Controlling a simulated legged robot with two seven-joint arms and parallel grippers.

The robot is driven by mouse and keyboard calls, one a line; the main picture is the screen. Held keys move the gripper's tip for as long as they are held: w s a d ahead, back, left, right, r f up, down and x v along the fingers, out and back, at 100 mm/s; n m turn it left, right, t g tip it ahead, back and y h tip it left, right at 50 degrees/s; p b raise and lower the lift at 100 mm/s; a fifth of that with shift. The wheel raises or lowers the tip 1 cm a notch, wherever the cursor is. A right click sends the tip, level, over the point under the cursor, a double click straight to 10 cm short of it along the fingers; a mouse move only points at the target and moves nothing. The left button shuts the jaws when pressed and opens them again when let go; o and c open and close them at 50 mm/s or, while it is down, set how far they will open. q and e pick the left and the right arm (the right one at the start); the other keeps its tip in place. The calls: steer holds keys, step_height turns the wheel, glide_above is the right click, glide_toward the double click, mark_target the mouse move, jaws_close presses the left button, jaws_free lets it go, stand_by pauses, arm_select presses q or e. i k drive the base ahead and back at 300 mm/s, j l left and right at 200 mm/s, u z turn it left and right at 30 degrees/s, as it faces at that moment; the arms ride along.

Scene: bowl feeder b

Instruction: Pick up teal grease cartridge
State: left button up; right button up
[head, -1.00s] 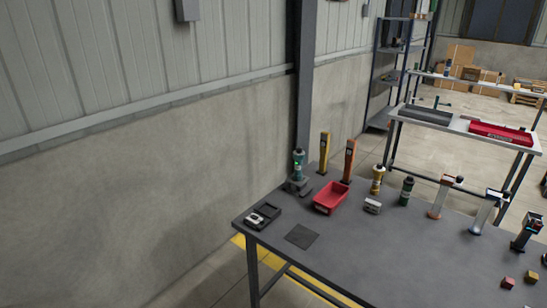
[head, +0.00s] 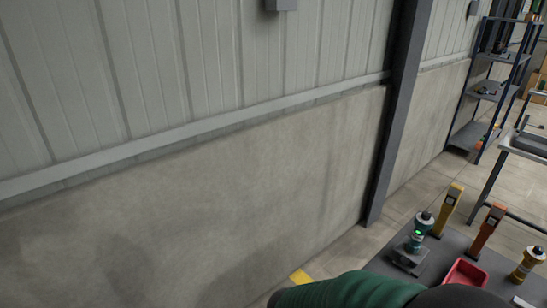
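A teal grease cartridge (head: 418,236) with a dark cap stands upright in a small grey holder (head: 409,260) near the table's far left corner, in the lower right of the head view. A small green light shows on it. Neither of my grippers can be seen. A green and black part of my arm crosses the bottom edge, in front of the table, and stays apart from the cartridge in the picture. It hides the table's near left part.
A wall and a dark post (head: 397,120) rise behind the table (head: 385,262).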

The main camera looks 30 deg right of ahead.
mark_target(413, 245)
steer(key=i+z, duration=0.2)
steer(key=i, duration=0.25)
steer(key=i+j+z, duration=0.15)
steer(key=i, duration=0.3)
steer(key=i+l+z, duration=0.15)
steer(key=z, duration=0.25)
steer(key=i+z, duration=0.75)
steer(key=i+j+z, duration=0.15)
steer(key=z, duration=0.25)
